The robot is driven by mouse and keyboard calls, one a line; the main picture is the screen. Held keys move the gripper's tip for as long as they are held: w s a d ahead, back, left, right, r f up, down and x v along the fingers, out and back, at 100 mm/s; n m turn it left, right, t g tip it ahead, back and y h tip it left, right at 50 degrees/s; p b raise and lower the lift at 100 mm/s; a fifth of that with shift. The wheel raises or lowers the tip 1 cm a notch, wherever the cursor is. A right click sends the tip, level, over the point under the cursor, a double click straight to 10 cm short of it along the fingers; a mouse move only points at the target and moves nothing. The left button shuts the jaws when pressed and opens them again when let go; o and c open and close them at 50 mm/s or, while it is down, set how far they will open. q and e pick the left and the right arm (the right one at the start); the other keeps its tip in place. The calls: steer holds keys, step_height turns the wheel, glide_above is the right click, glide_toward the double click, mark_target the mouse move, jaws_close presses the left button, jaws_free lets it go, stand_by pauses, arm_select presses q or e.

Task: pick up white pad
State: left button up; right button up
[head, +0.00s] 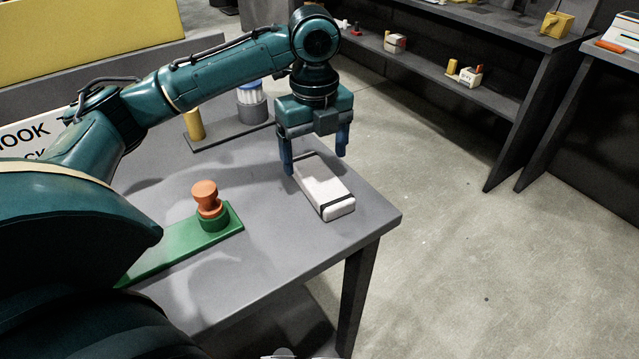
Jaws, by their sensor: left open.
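The white pad (322,183) is a pale block with a dark band near its front end. It lies flat on the grey table (270,265), close to the right edge. My left gripper (315,163) is open and points down over the back part of the pad. One blue finger is at the pad's left side and the other is behind its right side. I cannot tell whether either finger touches it. My right gripper is not in the head view.
An orange knob-like piece (205,196) stands in a green holder (190,246) left of the pad. Behind are a yellow cylinder (193,124) and a grey cup (252,108) on a dark base. Dark shelves (440,62) with small items stand beyond open floor.

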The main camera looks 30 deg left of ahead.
mark_target(316, 174)
arm_select(q)
step_height(316, 174, down, 4)
steer(key=shift+f, duration=0.25)
steer(key=shift+c, duration=0.2)
steer(key=c, duration=1)
